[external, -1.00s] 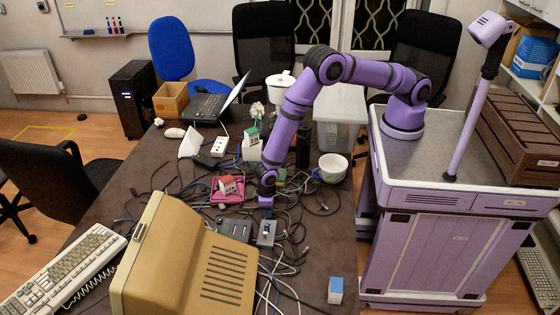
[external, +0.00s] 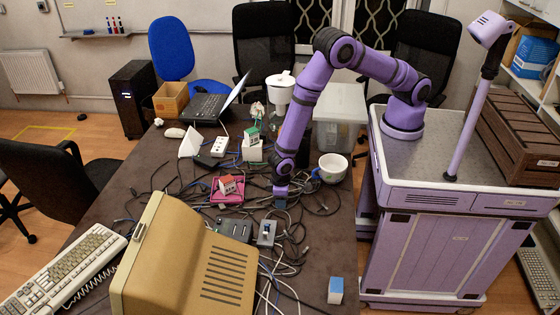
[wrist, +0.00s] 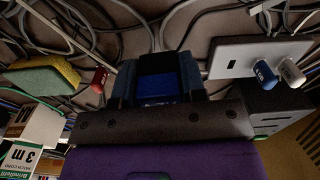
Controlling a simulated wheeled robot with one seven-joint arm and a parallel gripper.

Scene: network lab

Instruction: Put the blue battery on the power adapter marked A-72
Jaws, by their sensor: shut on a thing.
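My gripper (external: 281,198) is low over the cable-strewn table, behind and slightly right of a grey adapter box (external: 266,233). In the wrist view its fingers (wrist: 160,85) are shut on a dark blue block (wrist: 157,88), partly hidden between them. I cannot tell for certain whether this is the blue battery. A grey plate (wrist: 228,60), apparently the adapter box, lies to the right in the wrist view. A small blue cylinder (wrist: 265,75) and a white one (wrist: 290,72) stand on it. No A-72 marking is readable.
A yellow-green sponge (wrist: 40,78), a red cylinder (wrist: 99,79) and a patch-cord box (wrist: 35,128) are left in the wrist view. A dark panel (external: 235,229), pink tray (external: 213,199), white cup (external: 332,167) and blue-white box (external: 335,291) are on the table. Loose cables cover the middle.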

